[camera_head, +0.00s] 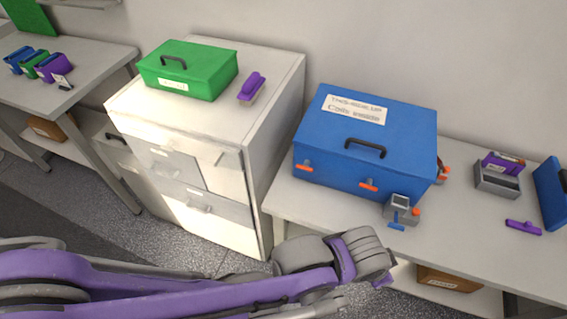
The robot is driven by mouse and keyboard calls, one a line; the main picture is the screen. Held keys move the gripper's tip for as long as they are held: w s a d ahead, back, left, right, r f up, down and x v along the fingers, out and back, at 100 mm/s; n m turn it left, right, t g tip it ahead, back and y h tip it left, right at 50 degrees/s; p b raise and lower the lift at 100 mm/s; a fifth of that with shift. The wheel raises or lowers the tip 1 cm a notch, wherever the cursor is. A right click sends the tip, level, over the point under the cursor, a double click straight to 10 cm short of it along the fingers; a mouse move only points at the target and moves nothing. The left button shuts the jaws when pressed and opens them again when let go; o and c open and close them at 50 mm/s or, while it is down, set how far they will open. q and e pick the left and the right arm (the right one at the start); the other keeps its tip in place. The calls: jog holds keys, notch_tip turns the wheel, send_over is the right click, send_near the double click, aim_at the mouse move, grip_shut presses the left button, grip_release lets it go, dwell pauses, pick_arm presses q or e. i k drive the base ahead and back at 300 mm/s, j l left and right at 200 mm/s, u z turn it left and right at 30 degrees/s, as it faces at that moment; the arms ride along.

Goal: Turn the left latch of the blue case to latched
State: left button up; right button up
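The blue case (402,124) stands closed on the right-hand table, with a dark carry handle (365,148) and a white label on its lid. The left latch (304,166) is orange and sits low on the front face near the left corner, its lever lying roughly sideways. A second orange latch (368,185) sits to its right, lying much the same way. My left arm reaches in from the left along the bottom. The end of my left gripper (383,281) shows below the table's front edge, apart from the case; its fingers are too hidden to judge. My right gripper is out of view.
A small grey device (402,210) with an orange knob and blue tab stands before the case's right front. A white cabinet (276,146) stands left of the case, bearing a green case (190,72). The table (462,231) has free room at its front right.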

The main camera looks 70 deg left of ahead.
aim_at(306, 165)
jog(key=k+j, duration=0.35)
jog(key=j, duration=0.15)
jog(key=k+j, duration=0.3)
jog(key=j, duration=0.2)
jog(key=k+j, duration=0.65)
jog(key=j, duration=0.3)
